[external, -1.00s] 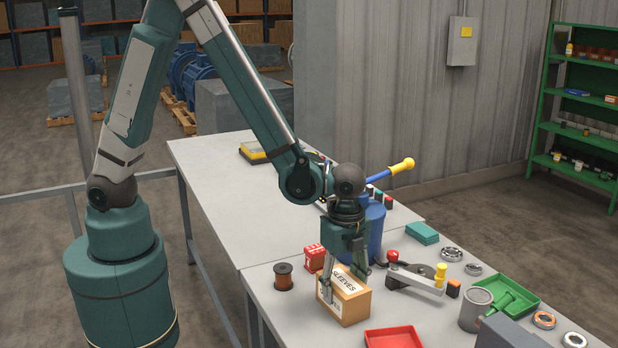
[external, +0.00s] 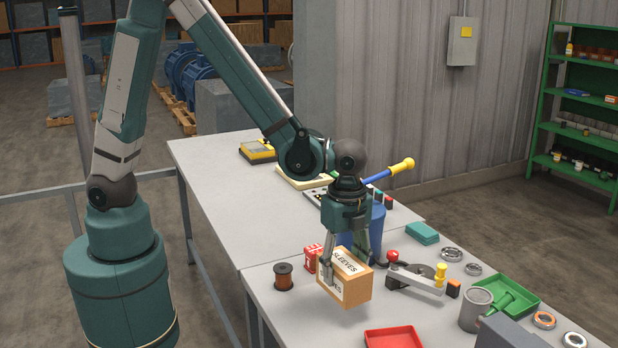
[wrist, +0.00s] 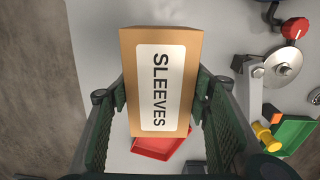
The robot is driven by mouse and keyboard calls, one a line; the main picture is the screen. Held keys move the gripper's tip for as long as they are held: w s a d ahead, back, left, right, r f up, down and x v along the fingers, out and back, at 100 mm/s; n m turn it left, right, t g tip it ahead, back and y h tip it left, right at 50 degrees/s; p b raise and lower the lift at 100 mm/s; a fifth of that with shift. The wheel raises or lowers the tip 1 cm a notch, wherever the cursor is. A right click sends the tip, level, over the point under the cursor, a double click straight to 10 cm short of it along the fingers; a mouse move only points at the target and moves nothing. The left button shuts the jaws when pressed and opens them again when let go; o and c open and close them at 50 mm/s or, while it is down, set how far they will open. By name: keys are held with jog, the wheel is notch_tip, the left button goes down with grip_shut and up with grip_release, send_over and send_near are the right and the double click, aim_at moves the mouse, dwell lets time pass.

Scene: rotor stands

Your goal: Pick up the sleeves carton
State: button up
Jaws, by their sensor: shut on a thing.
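The sleeves carton (external: 356,286) is a tan box with white labels reading SLEEVES. My gripper (external: 345,268) is shut on it from above, one finger on each side. The carton is held a little above the grey table and sits slightly tilted in the external view. In the wrist view the carton (wrist: 160,85) lies between the two green finger pads of my gripper (wrist: 160,110), its SLEEVES label facing the camera.
A red tray (external: 393,338) is on the table in front of the carton. A copper wire spool (external: 284,276) and a red box (external: 313,258) stand to its left. A lever tool with a red knob (external: 415,278) is close on the right, and a blue cylinder (external: 374,228) behind.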

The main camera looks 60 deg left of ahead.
aim_at(344, 261)
jog(key=shift+r, duration=2.15)
